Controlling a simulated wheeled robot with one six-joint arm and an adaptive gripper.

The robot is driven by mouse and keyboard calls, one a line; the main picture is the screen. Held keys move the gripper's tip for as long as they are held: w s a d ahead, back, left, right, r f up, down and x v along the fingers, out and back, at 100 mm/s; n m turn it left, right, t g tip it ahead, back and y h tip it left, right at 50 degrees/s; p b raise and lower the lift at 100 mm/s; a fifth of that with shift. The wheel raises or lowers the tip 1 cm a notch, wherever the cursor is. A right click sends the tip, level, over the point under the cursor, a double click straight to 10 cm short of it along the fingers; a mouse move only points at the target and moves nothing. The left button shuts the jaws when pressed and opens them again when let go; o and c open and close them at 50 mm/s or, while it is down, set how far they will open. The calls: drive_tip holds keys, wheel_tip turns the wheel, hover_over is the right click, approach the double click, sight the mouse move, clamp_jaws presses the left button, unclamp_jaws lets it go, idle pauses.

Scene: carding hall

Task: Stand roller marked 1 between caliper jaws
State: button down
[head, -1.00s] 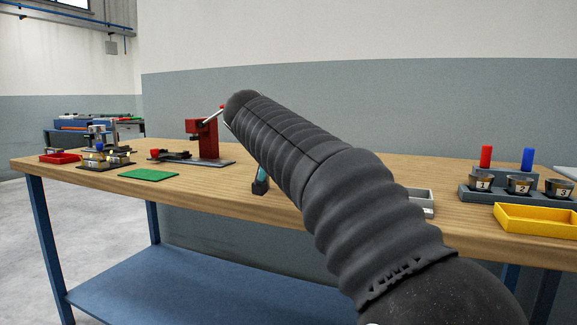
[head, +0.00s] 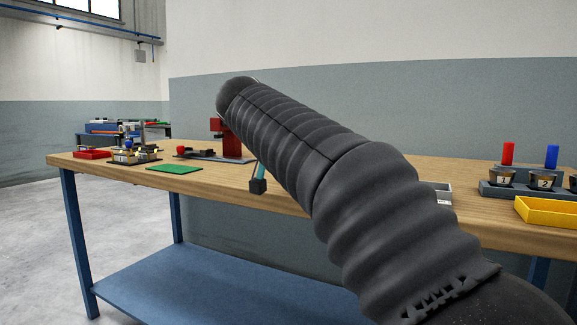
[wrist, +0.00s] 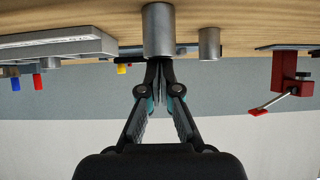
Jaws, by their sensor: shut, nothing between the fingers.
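Two plain grey metal cylinders show in the wrist view, where the bench appears at the top: a larger one (wrist: 158,30) straight beyond my fingertips and a smaller one (wrist: 209,44) to its right. No number is readable on either, so I cannot tell which roller is marked 1. My gripper (wrist: 160,75) is shut and empty; its tips overlap the larger cylinder's lower end in the picture, contact unclear. In the head view my gripper (head: 258,186) shows partly below my arm. A dark flat device with a red knob (head: 183,150) may be the caliper; its jaws are not clear.
A red press (head: 231,145) is partly hidden behind my arm. A green mat (head: 175,169) and red tray (head: 92,154) lie left. A grey rack (head: 492,188) with numbered dark cups and a yellow tray (head: 545,213) are right. A pale grey tray (wrist: 60,45) shows in the wrist view.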

drive_tip(key=shift+f, duration=0.55)
drive_tip(key=shift+w+r+p, duration=0.1)
drive_tip(key=shift+r+p, duration=0.65)
drive_tip(key=shift+r, duration=0.05)
